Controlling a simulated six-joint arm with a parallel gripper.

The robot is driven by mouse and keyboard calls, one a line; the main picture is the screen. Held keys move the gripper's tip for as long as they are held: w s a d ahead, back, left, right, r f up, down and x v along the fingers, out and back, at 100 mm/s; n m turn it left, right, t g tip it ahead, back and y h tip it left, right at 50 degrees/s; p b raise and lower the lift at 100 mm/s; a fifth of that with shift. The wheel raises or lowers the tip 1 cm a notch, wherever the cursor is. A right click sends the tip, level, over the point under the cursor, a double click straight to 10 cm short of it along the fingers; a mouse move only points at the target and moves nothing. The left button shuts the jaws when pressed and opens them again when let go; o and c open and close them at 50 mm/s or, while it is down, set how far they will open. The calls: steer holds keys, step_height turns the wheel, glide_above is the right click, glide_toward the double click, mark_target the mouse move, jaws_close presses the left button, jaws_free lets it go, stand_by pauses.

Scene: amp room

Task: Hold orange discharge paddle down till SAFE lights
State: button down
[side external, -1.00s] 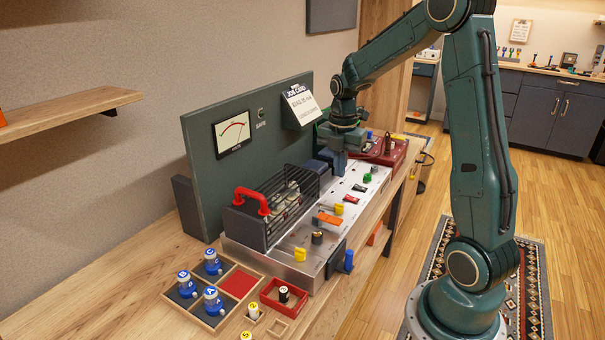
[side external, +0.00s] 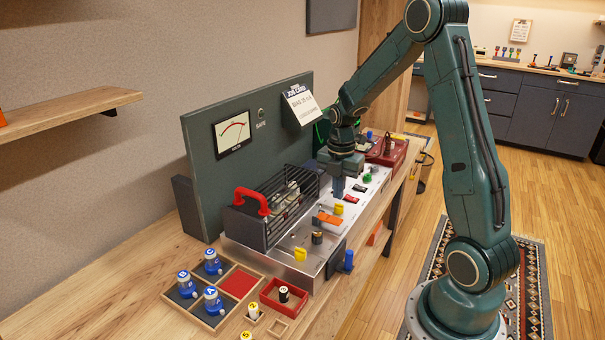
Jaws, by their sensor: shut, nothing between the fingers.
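The orange paddle (side external: 329,218) sits on the metal chassis (side external: 290,262), in front of the black cage. My gripper (side external: 338,196) points down just behind the paddle, above the chassis top. Its fingers are shut and empty. They look apart from the paddle, though the exact gap is hard to judge. The SAFE lamp (side external: 261,114) on the green back panel looks dark. The meter (side external: 233,132) beside it has a red arc; its needle is too small to read.
A black cage with a red handle (side external: 251,199) stands left of the paddle. Yellow knobs (side external: 300,254) and small switches (side external: 354,198) dot the chassis. A red box (side external: 388,152) stands behind.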

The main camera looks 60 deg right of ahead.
mark_target(338, 222)
step_height(338, 222, down, 7)
steer(key=shift+f, duration=0.2)
stand_by(0.3)
steer(key=shift+f, duration=0.1)
steer(key=shift+s+f, duration=0.4)
steer(key=shift+f, duration=0.3)
steer(key=shift+r, duration=0.1)
steer(key=shift+w+r, duration=0.1)
steer(key=shift+r, duration=0.1)
stand_by(2.5)
steer(key=shift+r, duration=0.65)
